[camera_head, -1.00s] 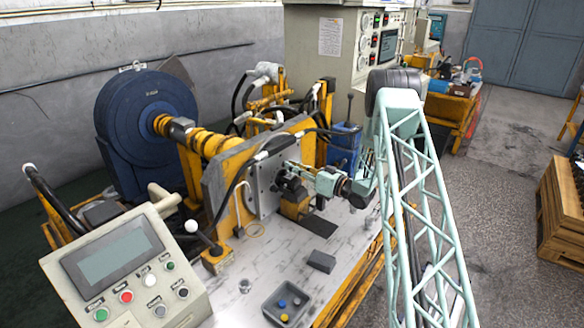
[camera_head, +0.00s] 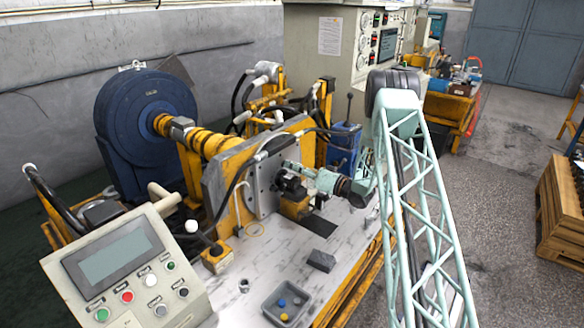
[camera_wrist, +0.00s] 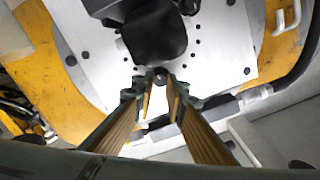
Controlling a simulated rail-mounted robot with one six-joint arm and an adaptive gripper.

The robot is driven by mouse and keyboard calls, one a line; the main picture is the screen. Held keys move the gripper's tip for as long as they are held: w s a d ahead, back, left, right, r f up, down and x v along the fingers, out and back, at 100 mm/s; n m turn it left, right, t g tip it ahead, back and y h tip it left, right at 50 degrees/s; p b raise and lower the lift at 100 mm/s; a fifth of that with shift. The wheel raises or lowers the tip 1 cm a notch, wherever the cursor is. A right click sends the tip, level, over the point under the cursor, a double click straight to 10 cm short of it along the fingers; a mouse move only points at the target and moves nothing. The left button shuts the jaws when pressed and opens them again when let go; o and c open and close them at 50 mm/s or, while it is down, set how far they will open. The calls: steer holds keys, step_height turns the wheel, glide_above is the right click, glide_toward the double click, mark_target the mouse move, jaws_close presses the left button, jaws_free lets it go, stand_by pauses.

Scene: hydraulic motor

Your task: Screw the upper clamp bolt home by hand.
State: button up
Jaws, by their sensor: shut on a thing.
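My gripper (camera_head: 300,170) reaches in from the right to the grey mounting plate (camera_head: 264,190), beside the black hydraulic motor (camera_head: 290,186). In the wrist view the two fingers of my gripper (camera_wrist: 159,84) come together just at the edge of the dark motor (camera_wrist: 155,35). They are shut on a small dark round head, which I take to be the upper clamp bolt (camera_wrist: 160,77). The bolt's shank and thread are hidden, so I cannot tell how deep it sits. The plate (camera_wrist: 215,50) shows pale behind, with several small holes.
A grey tray (camera_head: 268,312) with small coloured parts and a dark block (camera_head: 321,261) lie on the bench. Black hoses (camera_wrist: 300,75) run close to the plate.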

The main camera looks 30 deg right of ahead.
steer(key=o, duration=0.6)
steer(key=shift+c, duration=0.2)
steer(key=shift+s, duration=0.2)
steer(key=v, duration=1.1)
steer(key=shift+s+d, duration=0.25)
